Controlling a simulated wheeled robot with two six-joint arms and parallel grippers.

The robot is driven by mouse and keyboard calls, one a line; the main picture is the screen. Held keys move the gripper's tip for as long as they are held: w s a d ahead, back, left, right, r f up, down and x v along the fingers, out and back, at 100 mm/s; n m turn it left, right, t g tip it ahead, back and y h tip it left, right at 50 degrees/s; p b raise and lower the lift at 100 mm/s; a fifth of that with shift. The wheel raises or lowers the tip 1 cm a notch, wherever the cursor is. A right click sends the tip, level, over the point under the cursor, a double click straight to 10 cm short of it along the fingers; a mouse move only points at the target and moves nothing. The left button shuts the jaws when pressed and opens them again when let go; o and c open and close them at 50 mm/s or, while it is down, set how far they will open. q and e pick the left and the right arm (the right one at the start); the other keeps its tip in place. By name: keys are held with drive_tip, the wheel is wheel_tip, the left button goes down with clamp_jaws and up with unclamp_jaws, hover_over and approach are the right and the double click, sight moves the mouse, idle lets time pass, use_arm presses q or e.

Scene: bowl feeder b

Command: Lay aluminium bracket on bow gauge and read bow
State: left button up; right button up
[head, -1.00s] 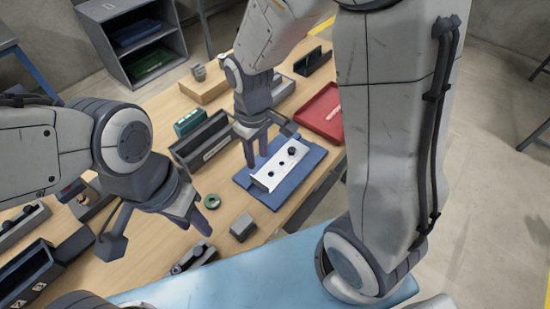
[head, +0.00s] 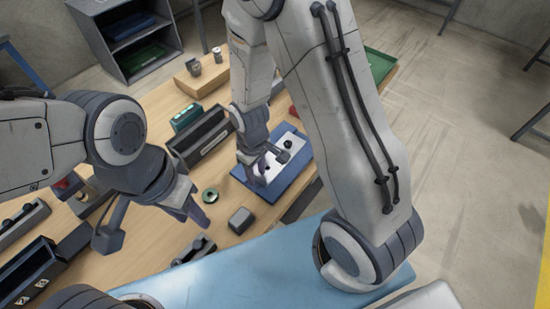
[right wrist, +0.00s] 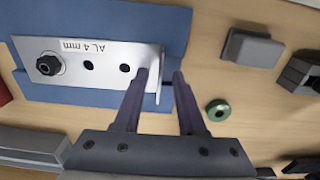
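The aluminium bracket (head: 272,160), marked AL 4 mm, lies on a blue base plate (head: 288,187). In the right wrist view the bracket (right wrist: 105,70) has a black knob (right wrist: 48,64) at one end, two dark holes, and an upright flange (right wrist: 163,78) at the other end. My right gripper (right wrist: 160,74) is open, its fingers on either side of the flange; contact cannot be judged. In the head view it covers part of the bracket. My left gripper (head: 190,212) hangs over the table, away from the bracket; its finger gap is unclear. I cannot identify the bow gauge for certain.
A green ring (head: 210,195) and a grey block (head: 241,220) lie near the blue plate. A long dark grey holder (head: 203,143) and a green box (head: 186,117) stand behind them. My right arm hides the table's right side.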

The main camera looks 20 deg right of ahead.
clamp_jaws()
idle(1.4)
